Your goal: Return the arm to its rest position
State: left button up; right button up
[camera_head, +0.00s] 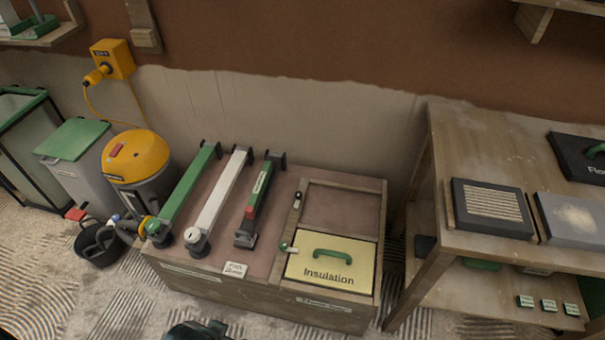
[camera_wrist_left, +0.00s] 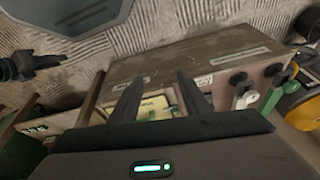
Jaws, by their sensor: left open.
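My left gripper (camera_wrist_left: 154,85) shows in the left wrist view with its two dark fingers apart and nothing between them. Beyond the fingers is the wooden bench box with the yellow Insulation lid (camera_wrist_left: 155,107). In the head view a dark part of my arm (camera_head: 195,331) pokes in at the bottom edge, in front of the box; its fingers are not clear there. A dark jointed part at the left of the left wrist view looks like my right gripper (camera_wrist_left: 22,66); its jaws are too small to judge.
The wooden box (camera_head: 230,284) holds several long tools and the Insulation lid (camera_head: 330,262). A yellow vacuum (camera_head: 138,158) and a black bucket (camera_head: 98,243) stand left. A wooden shelf unit (camera_head: 480,140) stands right. Patterned floor (camera_head: 90,300) in front looks clear.

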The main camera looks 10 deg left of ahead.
pick_arm(q)
jog(key=d+f+t, duration=0.1)
jog(key=f, duration=1.4)
jog(key=d+f+t+h, duration=0.1)
jog(key=d+f, duration=0.1)
jog(key=f, duration=1.3)
jog(key=shift+w+d, duration=0.15)
jog(key=shift+d, duration=0.1)
jog(key=shift+w+d, duration=0.1)
